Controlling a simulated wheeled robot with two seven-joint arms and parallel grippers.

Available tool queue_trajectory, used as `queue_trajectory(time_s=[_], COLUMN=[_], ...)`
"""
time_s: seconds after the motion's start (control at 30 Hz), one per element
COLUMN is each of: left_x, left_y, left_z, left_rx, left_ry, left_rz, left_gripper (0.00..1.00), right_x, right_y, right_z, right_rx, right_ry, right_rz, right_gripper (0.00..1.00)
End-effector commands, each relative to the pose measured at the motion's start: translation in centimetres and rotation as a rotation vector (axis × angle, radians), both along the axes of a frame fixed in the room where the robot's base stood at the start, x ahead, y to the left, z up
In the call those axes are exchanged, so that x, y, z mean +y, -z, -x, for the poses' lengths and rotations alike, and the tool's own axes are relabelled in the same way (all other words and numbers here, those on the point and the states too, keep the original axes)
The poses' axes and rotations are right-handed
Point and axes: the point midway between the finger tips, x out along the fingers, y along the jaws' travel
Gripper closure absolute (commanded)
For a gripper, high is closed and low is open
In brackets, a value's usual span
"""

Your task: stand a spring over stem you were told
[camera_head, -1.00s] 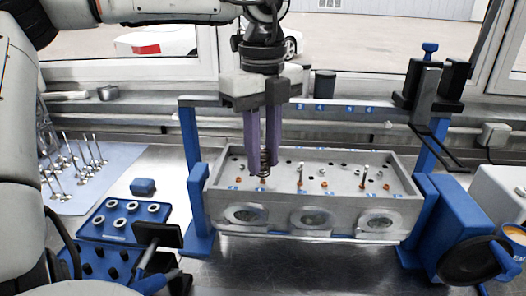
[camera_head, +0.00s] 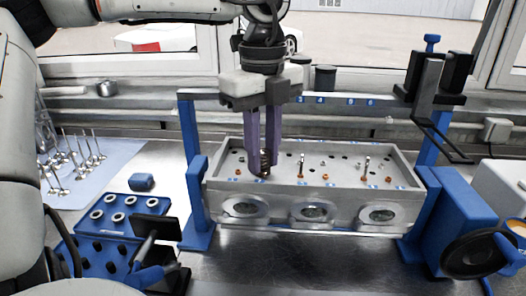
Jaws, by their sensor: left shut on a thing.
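My left gripper (camera_head: 263,170) points straight down over the left part of the grey cylinder head (camera_head: 228,192). Its purple fingers are shut on a dark coil spring (camera_head: 265,162), which is upright and low at the head's top face. An orange seal shows at the spring's foot; whether a stem stands inside the spring is hidden. Two other valve stems stand up from the head, one at the middle (camera_head: 301,164) and one to the right (camera_head: 366,166), each apart from the spring.
Blue stand posts (camera_head: 198,205) hold the head at both ends. A blue tray (camera_head: 100,226) with pale rings is at left, near a mat (camera_head: 110,152) with several loose valves. A blue round-ended device (camera_head: 470,225) is at right.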

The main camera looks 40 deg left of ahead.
Motion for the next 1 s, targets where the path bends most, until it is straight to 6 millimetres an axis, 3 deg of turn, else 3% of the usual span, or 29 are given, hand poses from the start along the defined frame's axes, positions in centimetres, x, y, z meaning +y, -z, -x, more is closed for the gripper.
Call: queue_trajectory(time_s=[0.07,0.1,0.23,0.57,0.67,1.0], left_x=[0.0,0.0,0.0,0.0,0.1,0.0], left_y=[0.0,0.0,0.0,-0.4,-1.5,-8.0], left_z=[0.0,0.0,0.0,-0.1,-0.1,-0.1], left_rx=[0.000,-0.001,-0.001,-0.002,-0.004,-0.004], left_ry=[0.000,0.000,0.000,-0.001,-0.001,-0.002], left_rz=[0.000,0.000,0.000,-0.001,-0.003,-0.003], left_gripper=[1.00,0.76,0.56,0.56,0.56,0.56], right_x=[0.0,0.0,0.0,0.0,0.0,0.0], right_y=[0.0,0.0,0.0,0.0,0.0,-0.1], right_z=[0.0,0.0,0.0,0.0,0.0,0.0], right_rx=[0.000,0.000,0.000,0.000,0.000,0.000], right_ry=[0.000,0.000,0.000,0.000,0.000,0.000], right_rz=[0.000,0.000,0.000,0.000,0.000,0.000], right_gripper=[0.69,0.69,0.69,0.69,0.69,0.69])
